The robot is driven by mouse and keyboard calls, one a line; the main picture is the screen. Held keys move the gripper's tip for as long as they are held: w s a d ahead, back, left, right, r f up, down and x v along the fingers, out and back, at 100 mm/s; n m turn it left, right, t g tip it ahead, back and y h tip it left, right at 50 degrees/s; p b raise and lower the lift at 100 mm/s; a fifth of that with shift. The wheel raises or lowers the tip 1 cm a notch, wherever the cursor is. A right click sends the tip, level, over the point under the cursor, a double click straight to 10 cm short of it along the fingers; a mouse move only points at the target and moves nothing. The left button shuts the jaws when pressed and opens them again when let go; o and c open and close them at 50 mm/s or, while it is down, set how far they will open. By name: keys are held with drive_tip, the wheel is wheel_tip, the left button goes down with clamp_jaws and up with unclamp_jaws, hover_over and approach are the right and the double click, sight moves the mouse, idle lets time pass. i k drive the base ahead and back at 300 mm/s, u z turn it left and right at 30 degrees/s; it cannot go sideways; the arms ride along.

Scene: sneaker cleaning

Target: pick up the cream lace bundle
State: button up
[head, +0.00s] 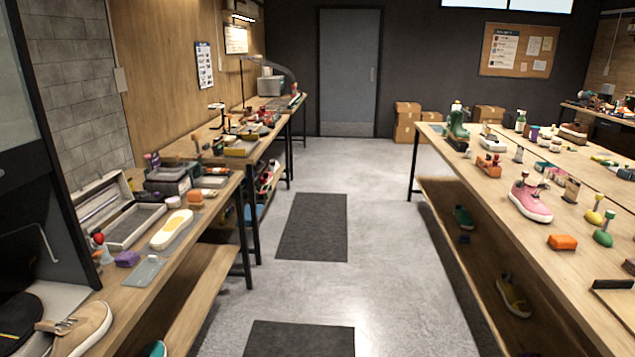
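I cannot make out a cream lace bundle among the small items on the benches; it may be hidden or too small to tell. My gripper does not show in the head view. A pale sole-shaped piece (172,229) lies farther along that bench, beside an open grey case (133,226). A pink sneaker (531,201) stands on the right bench.
The left wooden bench (190,262) and right wooden bench (590,276) hold many small items, with shelves below. The grey floor (385,250) between them is clear, with two flat dark mats (312,227). Cardboard boxes (407,122) stand by the far door (349,70).

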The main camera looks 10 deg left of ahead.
sight(205, 193)
drive_tip(key=i, duration=2.9)
drive_tip(key=z, duration=0.65)
drive_tip(key=k, duration=0.15)
drive_tip(key=u, duration=3.15)
